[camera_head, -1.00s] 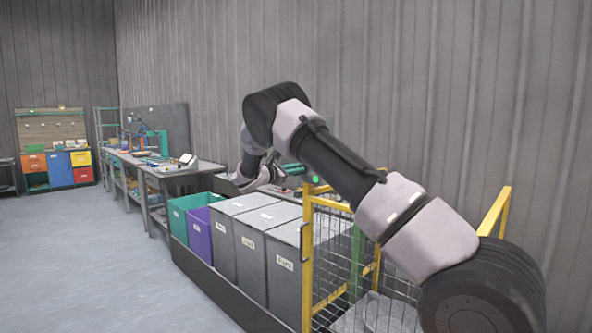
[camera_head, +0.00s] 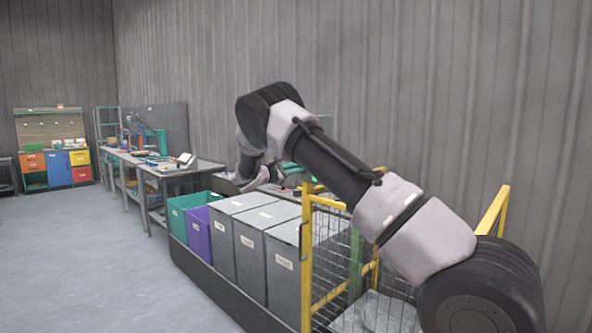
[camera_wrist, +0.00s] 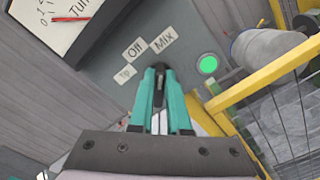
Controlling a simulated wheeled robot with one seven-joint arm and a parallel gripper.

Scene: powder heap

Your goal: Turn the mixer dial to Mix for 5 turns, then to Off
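In the wrist view, the labels Tip (camera_wrist: 125,74), Off (camera_wrist: 134,48) and Mix (camera_wrist: 163,40) sit on a grey panel (camera_wrist: 190,65). A dark narrow knob, the mixer dial (camera_wrist: 159,84), stands below them between the teal fingers of my gripper (camera_wrist: 160,76). The fingers are close together on both sides of it and look closed on it. The knob's upper end lies below Off and Mix; its exact pointing is hard to read. A white counter card (camera_wrist: 75,18) with a red pointer shows at top left, partly cut off. The gripper is hidden in the head view.
A lit green lamp (camera_wrist: 208,65) is right of the labels. A yellow frame (camera_wrist: 262,77) with wire mesh and a grey cylinder (camera_wrist: 265,48) stand at the right. In the head view, grey bins (camera_head: 283,262) line up left of the yellow cage (camera_head: 306,270).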

